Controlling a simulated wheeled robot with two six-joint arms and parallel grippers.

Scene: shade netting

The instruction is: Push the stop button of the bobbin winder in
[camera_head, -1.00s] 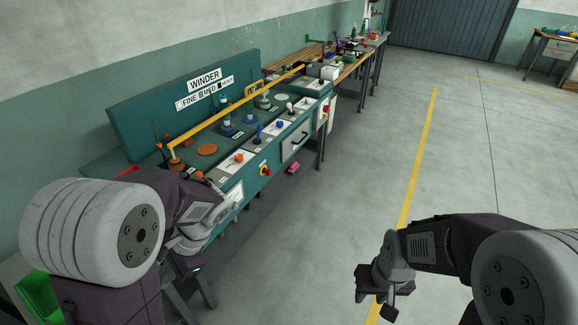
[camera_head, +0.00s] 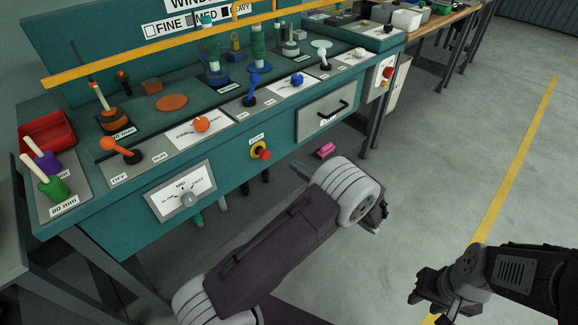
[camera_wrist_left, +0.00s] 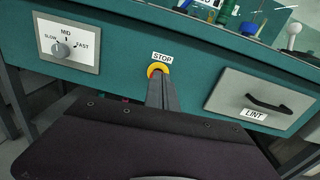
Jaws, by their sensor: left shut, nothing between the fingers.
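The stop button (camera_head: 265,154) is a red knob on a yellow ring, under a STOP label on the teal front of the bobbin winder (camera_head: 130,225). My left gripper (camera_head: 299,170) is shut and empty, right of the button in the head view, with a small gap showing between them.
The speed dial (camera_head: 189,198) is left of the button, and the lint drawer (camera_head: 323,112) with its black handle is right. Orange, blue and white levers and bobbins stand on top. A pink object (camera_head: 326,150) lies below. The floor at right is clear.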

